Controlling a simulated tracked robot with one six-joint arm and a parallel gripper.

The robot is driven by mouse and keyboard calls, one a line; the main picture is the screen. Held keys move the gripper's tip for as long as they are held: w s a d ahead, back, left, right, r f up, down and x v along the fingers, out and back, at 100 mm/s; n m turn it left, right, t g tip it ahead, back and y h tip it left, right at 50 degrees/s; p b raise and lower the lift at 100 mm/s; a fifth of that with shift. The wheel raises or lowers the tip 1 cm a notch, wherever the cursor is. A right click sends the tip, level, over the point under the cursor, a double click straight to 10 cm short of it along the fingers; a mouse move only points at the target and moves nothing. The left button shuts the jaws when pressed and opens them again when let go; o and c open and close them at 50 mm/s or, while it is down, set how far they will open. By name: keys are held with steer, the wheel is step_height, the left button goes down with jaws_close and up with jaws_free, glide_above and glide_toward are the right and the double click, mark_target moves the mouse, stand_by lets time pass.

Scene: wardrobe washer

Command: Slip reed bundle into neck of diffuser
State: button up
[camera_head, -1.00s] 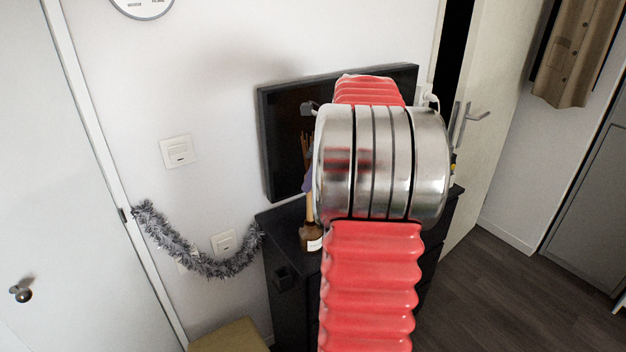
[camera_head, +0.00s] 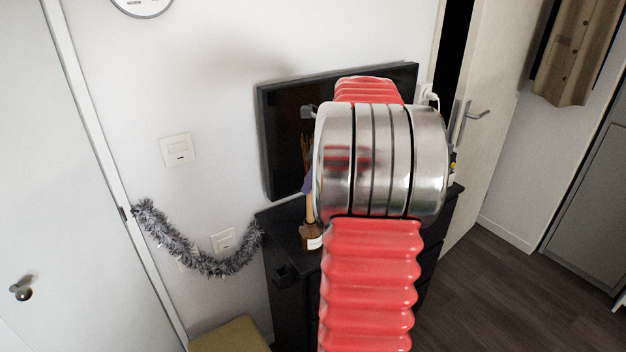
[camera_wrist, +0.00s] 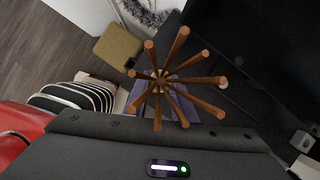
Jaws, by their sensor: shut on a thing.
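The diffuser (camera_head: 311,237) is a small amber bottle with a pale label, standing upright on the dark dresser in the head view. The reed bundle (camera_head: 306,150) shows just left of my arm, above the bottle. A pale, narrow length runs down to the bottle's top; I cannot tell whether it is inside the neck. In the wrist view the reed bundle (camera_wrist: 160,80) is seen from above, its several brown sticks fanning out. My gripper (camera_wrist: 160,103) has purplish fingers, shut on the bundle below the fan. A bit of my gripper (camera_head: 308,185) also shows in the head view. The bottle is hidden in the wrist view.
The dark dresser (camera_head: 285,222) stands against the wall under a black screen (camera_head: 285,120). Grey tinsel (camera_head: 195,258) hangs at the left. A tan stool (camera_head: 228,336) is at the bottom. My red and metal arm covers much of the dresser.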

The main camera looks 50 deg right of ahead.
steer(key=shift+f, duration=3.8)
stand_by(0.5)
steer(key=o, duration=1.1)
steer(key=v, duration=1.3)
steer(key=shift+r, duration=0.35)
